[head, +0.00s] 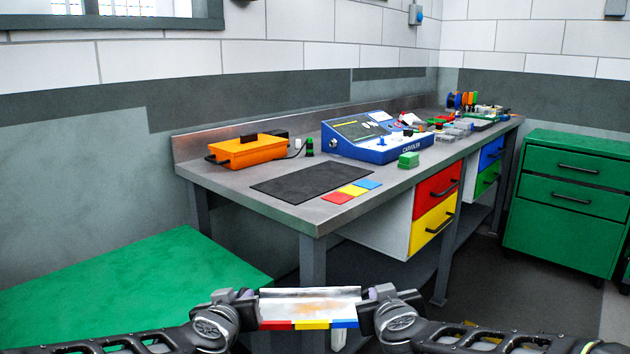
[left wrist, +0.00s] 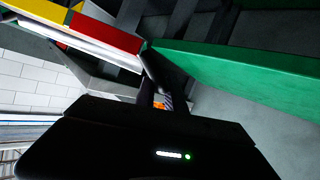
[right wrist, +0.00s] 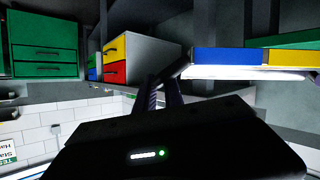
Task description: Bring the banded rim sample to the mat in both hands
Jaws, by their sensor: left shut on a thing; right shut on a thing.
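The banded rim sample (head: 310,306) is a pale metal piece with a red, yellow and blue band along its near edge. It is held level at the bottom of the head view. My left gripper (head: 258,308) is shut on its left, red end. My right gripper (head: 364,306) is shut on its right, blue end. The sample also shows in the left wrist view (left wrist: 105,38) and in the right wrist view (right wrist: 232,57). The dark mat (head: 305,180) lies bare on the workbench, ahead of the sample and apart from it.
The grey workbench (head: 240,204) has red, yellow and blue tiles (head: 352,190) beside the mat. An orange case (head: 247,152) and a blue instrument (head: 376,138) stand behind. A green surface (head: 130,285) is at lower left, green drawers (head: 565,200) at right.

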